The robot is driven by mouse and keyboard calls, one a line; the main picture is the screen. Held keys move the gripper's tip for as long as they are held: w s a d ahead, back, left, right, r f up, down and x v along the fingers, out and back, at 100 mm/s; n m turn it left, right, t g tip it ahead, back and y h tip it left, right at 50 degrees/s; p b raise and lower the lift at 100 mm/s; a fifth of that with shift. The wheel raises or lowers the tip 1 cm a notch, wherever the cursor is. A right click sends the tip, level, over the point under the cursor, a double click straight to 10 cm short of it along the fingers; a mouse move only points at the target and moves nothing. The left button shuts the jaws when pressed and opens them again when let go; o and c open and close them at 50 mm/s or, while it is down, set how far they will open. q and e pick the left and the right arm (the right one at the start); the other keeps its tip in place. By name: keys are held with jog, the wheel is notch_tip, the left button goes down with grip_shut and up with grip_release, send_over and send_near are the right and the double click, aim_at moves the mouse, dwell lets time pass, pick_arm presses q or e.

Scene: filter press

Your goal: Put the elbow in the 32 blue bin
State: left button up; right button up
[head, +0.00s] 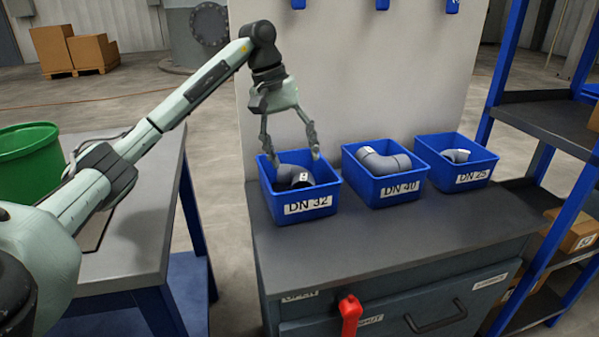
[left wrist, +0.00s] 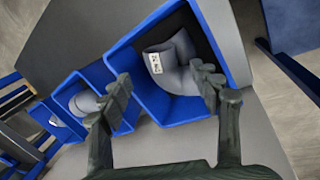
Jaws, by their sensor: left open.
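The blue bin labelled DN 32 (head: 308,203) stands on the grey cabinet top, leftmost of three bins. A grey elbow (head: 292,177) with a white label lies inside it. My left gripper (head: 290,156) is open above this bin, its fingers apart and apart from the elbow. In the left wrist view the open fingers (left wrist: 160,92) frame the bin (left wrist: 165,110), and the labelled elbow (left wrist: 176,68) lies within it. My right gripper is not in view.
The DN 40 bin (head: 397,188) holds a larger grey elbow (head: 383,161); the DN 25 bin (head: 470,173) holds a smaller one (head: 456,155). A back panel (head: 345,80) rises behind. A blue-framed shelf (head: 520,90) stands right. A red handle (head: 350,312) hangs at the cabinet front.

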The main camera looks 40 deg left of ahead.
pick_arm(q)
jog(key=v, duration=0.5)
dwell(0.5)
